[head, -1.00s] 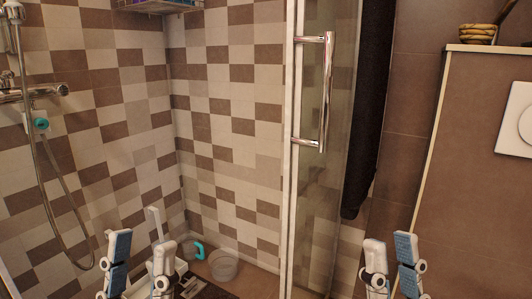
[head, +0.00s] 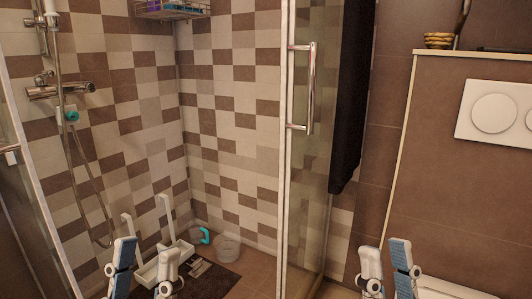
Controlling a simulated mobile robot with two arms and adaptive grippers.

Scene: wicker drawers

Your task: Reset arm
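My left gripper (head: 145,266) is at the bottom left of the head view, its two fingers upright with a gap between them. It is open and empty, in front of a white rack on the shower floor. My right gripper (head: 386,266) is at the bottom right, also upright, with a narrower gap between its fingers. It is open and empty, in front of the brown tiled wall. Nothing is seen touching either gripper. The wrists and most of both arms are out of the picture.
A glass shower door (head: 305,180) with a chrome handle (head: 310,90) stands between the grippers. On the shower floor are a white rack (head: 163,262), a clear tub (head: 228,247) and a dark mat (head: 212,283). A dark towel (head: 350,110) hangs right of the door.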

